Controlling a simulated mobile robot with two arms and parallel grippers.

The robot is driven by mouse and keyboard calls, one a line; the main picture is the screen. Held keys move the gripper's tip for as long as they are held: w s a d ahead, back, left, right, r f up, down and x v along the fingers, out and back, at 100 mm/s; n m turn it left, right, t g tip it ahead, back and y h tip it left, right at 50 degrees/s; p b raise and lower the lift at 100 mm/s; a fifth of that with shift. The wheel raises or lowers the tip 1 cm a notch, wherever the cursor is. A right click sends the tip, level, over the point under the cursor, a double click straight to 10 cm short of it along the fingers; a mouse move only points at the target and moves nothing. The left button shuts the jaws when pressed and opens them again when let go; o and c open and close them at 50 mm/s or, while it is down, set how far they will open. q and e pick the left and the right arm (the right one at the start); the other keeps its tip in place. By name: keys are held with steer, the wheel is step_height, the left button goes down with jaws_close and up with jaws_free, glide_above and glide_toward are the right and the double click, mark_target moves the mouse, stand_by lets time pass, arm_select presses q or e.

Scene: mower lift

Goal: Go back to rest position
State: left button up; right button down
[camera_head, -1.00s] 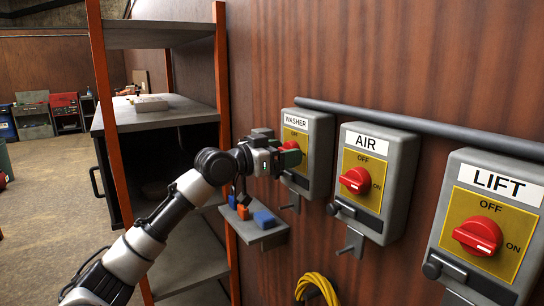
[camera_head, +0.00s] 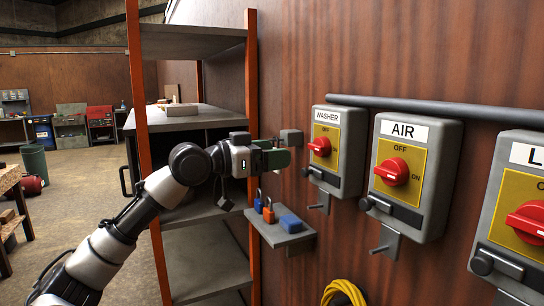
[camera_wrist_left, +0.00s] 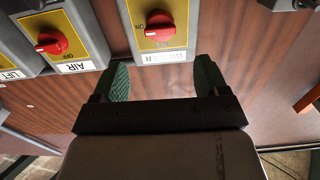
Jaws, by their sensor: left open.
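My left gripper (camera_head: 278,147) reaches in from the left of the head view, in front of the shelf rack and left of the washer switch. In the left wrist view my left gripper (camera_wrist_left: 162,80) has its two green fingers apart with nothing between them. The washer switch box (camera_head: 340,150) with its red knob (camera_head: 320,146) stands clear of the fingers. It also shows beyond the fingers in the left wrist view, its red knob (camera_wrist_left: 160,26) above the gap. My right gripper is not in view.
The air switch (camera_head: 410,175) and lift switch (camera_head: 515,210) hang to the right. A small wall shelf (camera_head: 290,238) below my gripper holds blue and orange padlocks. A yellow hose (camera_head: 343,293) hangs low on the wall. The shelf rack (camera_head: 205,262) stands behind my arm. Open floor lies left.

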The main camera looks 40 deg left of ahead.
arm_select(q)
steer(key=s+d+f+g+y, duration=0.15)
steer(key=d+f, duration=0.25)
steer(key=f, duration=0.8)
steer(key=s+d+f+g, duration=0.1)
steer(key=d+f+g, duration=0.25)
steer(key=f, duration=0.75)
steer(key=s+d+f+g+y, duration=0.15)
steer(key=d+f, duration=0.35)
steer(key=f, duration=0.7)
steer(key=s+d+f+n+g+y, duration=0.1)
steer(key=s+d+f+g+y, duration=0.2)
steer(key=s+f, duration=0.6)
steer(key=s+d+f+n+g+y, duration=0.15)
steer(key=s+d+f+g, duration=0.35)
steer(key=s, duration=0.8)
step_height(320, 180, down, 28)
steer(key=s+r, duration=0.1)
steer(key=s, duration=0.1)
steer(key=s+a+f+g, duration=0.1)
steer(key=s+a+f, duration=0.1)
steer(key=s+f, duration=1.2)
steer(key=shift+s+a+f+h, duration=0.15)
steer(key=shift+s+f+h, duration=0.2)
steer(key=shift+s, duration=0.3)
